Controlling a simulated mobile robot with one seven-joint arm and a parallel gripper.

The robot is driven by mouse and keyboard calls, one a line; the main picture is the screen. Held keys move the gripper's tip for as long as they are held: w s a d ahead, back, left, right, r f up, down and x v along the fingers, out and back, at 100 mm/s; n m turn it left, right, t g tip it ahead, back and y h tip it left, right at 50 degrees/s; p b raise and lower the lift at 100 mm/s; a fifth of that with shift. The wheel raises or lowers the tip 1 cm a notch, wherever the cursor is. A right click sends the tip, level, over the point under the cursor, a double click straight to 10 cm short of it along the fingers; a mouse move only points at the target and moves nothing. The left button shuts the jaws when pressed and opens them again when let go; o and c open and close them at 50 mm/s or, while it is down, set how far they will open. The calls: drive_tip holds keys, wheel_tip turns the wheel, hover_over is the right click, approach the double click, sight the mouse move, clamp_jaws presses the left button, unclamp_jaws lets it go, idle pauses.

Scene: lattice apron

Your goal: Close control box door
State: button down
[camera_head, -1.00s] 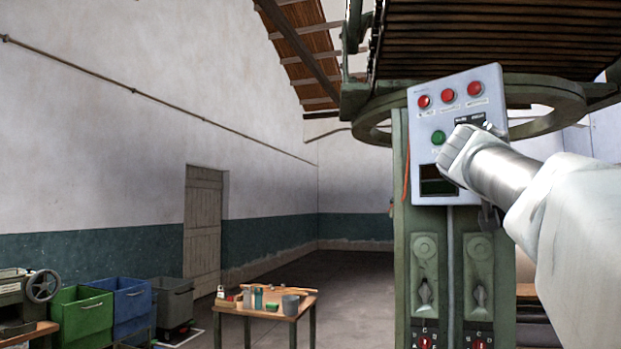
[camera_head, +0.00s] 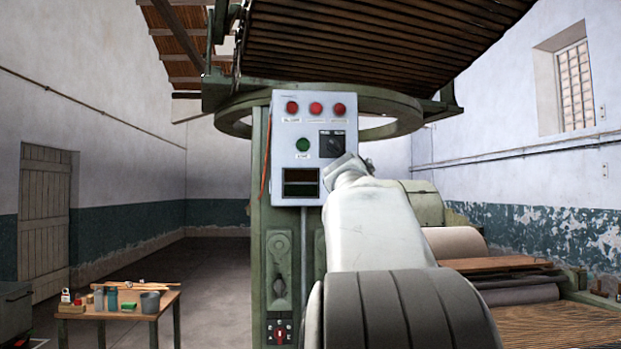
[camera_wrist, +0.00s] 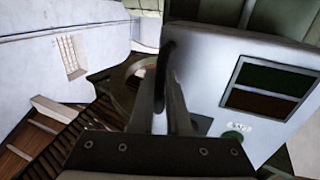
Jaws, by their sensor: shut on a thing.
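The control box door (camera_head: 290,165) is a pale grey panel in the middle of the head view. It has red buttons along the top, a green button, a dark rotary switch and a dark window. It looks nearly face-on; I cannot tell if a gap remains behind it. My gripper (camera_wrist: 165,85) is at the door's right edge in the head view, its fingertips hidden there by my wrist. In the wrist view the door (camera_wrist: 215,65) lies to the right, and the fingers are shut on a dark curved handle (camera_wrist: 164,62) at its edge.
The box is on a green machine column (camera_head: 262,235) under a large ring (camera_head: 232,120) and slatted frame. A small table (camera_head: 140,308) with tools stands at lower left. Rollers (camera_head: 455,243) and a slatted bed are at right. Floor is clear between table and column.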

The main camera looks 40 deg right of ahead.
drive_tip(key=shift+r, duration=0.1)
idle(0.3)
drive_tip(key=c, duration=1.2)
unclamp_jaws()
drive_tip(key=shift+d, duration=0.1)
drive_tip(key=shift+o, duration=0.2)
drive_tip(key=shift+s+a+f+b, duration=0.1)
drive_tip(key=shift+a+f+b, duration=0.1)
drive_tip(key=shift+a+b, duration=0.1)
drive_tip(key=b+v, duration=0.7)
drive_tip(key=v, duration=1)
drive_tip(key=shift+d+r+b, duration=0.15)
drive_tip(key=shift+b, duration=0.15)
drive_tip(key=shift+s, duration=0.15)
